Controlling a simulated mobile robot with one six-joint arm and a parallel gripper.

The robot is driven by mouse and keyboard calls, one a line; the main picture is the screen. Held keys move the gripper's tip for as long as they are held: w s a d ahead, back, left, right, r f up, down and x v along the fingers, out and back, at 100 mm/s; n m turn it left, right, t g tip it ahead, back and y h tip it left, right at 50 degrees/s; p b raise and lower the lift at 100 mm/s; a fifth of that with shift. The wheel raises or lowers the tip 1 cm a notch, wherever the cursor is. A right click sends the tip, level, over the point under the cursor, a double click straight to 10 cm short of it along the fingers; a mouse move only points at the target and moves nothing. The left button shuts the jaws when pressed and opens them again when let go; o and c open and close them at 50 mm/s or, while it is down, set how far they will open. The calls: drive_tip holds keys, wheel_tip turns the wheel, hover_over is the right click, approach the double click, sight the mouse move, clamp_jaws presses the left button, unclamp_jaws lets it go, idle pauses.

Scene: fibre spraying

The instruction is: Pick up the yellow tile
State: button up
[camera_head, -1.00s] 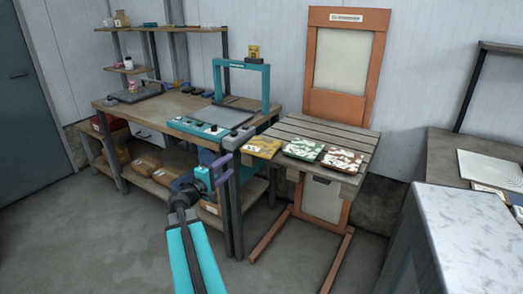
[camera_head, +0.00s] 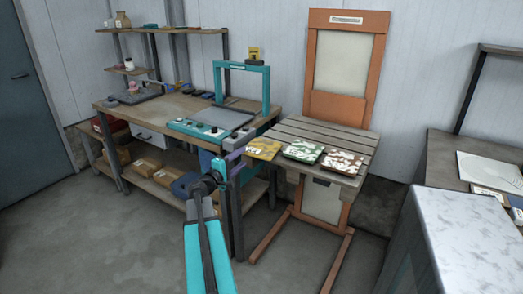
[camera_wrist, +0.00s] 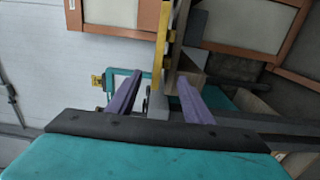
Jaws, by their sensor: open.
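The yellow tile (camera_head: 263,149) with a white label lies at the left end of the slatted rack (camera_head: 318,133). It sticks out a little past the rack's left edge. In the wrist view the yellow tile (camera_wrist: 161,45) is seen edge-on as a narrow strip in line with the gap between the fingers. My gripper (camera_head: 238,155) has purple fingers and is just left of the tile in the head view. In the wrist view my gripper (camera_wrist: 158,92) is open with nothing held between its fingers. Whether the fingers touch the tile cannot be told.
A green camouflage tile (camera_head: 303,151) and a brown one (camera_head: 342,162) lie right of the yellow tile. The workbench (camera_head: 130,108) with a teal frame (camera_head: 242,65) stands left, close to my gripper. A marble-topped cabinet (camera_head: 475,230) is at the right.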

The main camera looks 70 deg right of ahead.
sight(249, 154)
drive_tip(key=shift+d, duration=0.2)
drive_tip(key=shift+s+p+x, duration=0.15)
drive_tip(key=shift+p+x, duration=0.15)
drive_tip(key=shift+x, duration=0.95)
drive_tip(key=shift+s+p+x, duration=0.15)
drive_tip(key=shift+p+x, duration=0.1)
drive_tip(key=shift+x, duration=1)
drive_tip(key=shift+f, duration=0.15)
clamp_jaws()
